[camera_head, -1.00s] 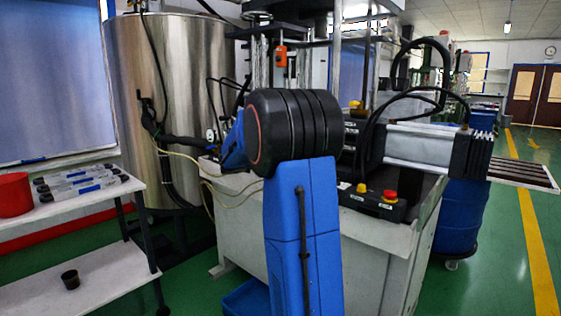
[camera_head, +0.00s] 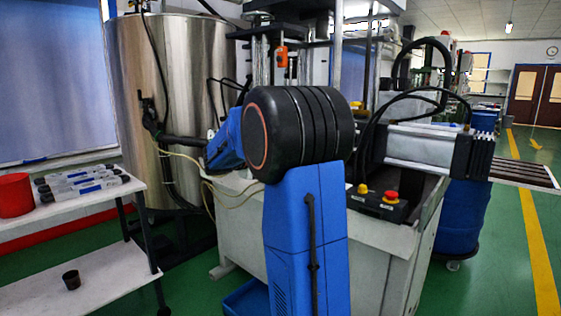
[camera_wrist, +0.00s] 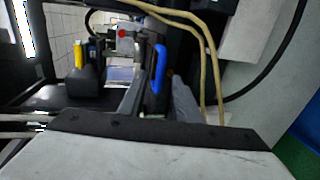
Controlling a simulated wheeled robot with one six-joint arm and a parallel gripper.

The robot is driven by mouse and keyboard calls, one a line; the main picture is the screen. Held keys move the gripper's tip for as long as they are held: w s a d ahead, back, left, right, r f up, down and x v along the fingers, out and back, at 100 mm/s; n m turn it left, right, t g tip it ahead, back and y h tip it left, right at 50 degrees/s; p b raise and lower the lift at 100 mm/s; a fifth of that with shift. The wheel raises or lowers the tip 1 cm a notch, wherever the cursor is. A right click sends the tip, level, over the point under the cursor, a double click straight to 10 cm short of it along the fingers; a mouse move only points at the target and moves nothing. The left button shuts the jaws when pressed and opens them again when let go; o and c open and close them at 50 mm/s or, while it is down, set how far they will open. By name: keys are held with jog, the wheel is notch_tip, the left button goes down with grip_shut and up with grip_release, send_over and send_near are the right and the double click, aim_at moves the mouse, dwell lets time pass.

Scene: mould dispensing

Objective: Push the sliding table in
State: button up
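The machine (camera_head: 375,240) with pale grey panels stands behind my arm in the head view. I cannot pick out its sliding table with certainty; my blue arm and its black joint cover the middle of the machine. In the wrist view a blue handle (camera_wrist: 159,68) stands upright near the centre, beside dark metal parts. A dark strip with bolts (camera_wrist: 150,128) and a pale scuffed surface (camera_wrist: 130,158) fill the bottom.
A control box with red and yellow buttons (camera_head: 378,202) sits on the machine's front edge. A steel tank (camera_head: 165,80) stands behind left, a white shelf cart (camera_head: 95,280) at left. Tan hoses (camera_wrist: 207,60) hang close by. Green floor is free at right.

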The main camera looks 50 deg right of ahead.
jog(key=v, duration=1.1)
